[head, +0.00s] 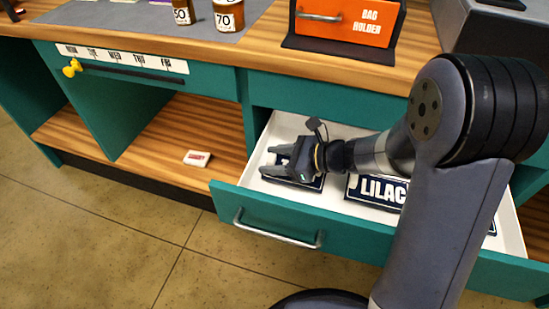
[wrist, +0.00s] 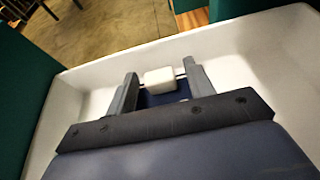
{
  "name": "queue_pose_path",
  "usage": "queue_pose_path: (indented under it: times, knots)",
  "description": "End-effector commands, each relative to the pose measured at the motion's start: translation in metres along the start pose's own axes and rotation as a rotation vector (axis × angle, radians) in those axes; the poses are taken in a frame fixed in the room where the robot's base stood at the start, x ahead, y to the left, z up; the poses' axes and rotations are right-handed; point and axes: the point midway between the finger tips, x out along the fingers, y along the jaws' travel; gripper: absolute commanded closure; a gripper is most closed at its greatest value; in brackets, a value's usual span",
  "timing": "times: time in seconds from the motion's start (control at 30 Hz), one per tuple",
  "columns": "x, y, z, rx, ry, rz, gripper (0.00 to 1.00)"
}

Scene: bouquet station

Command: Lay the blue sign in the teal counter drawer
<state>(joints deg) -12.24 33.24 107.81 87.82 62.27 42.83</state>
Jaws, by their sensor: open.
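The teal counter drawer (head: 265,225) is pulled open, with a white inside that also shows in the wrist view (wrist: 75,85). My gripper (head: 272,160) is low in its left part, with its fingers open. A dark blue sign (head: 312,184) with a pale edge lies under the gripper, partly hidden by it. In the wrist view, a pale block (wrist: 160,80) and a dark blue surface (wrist: 165,98) show between my fingertips (wrist: 161,82). I cannot tell whether the fingers touch the block. A dark blue LILAC sign (head: 375,190) lies to the right, partly behind my arm.
The drawer's silver handle (head: 275,232) faces the floor. An orange bag holder (head: 345,22) and brown jars (head: 228,14) stand on the wooden counter (head: 210,55). A weekday strip (head: 122,60) with a yellow peg (head: 72,67) is at left. A small red-white box (head: 197,158) lies on the lower shelf.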

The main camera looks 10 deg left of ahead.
Motion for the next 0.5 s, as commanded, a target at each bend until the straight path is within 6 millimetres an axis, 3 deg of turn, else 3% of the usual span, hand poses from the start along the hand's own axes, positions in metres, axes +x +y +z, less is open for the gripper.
queue_pose_path:
  times: [0.17,0.5]
  knots:
    - [-0.005,-0.001,0.004,0.0,0.0,-0.002,0.49]
    - [-0.069,-0.001,0.005,0.001,0.0,-0.006,0.49]
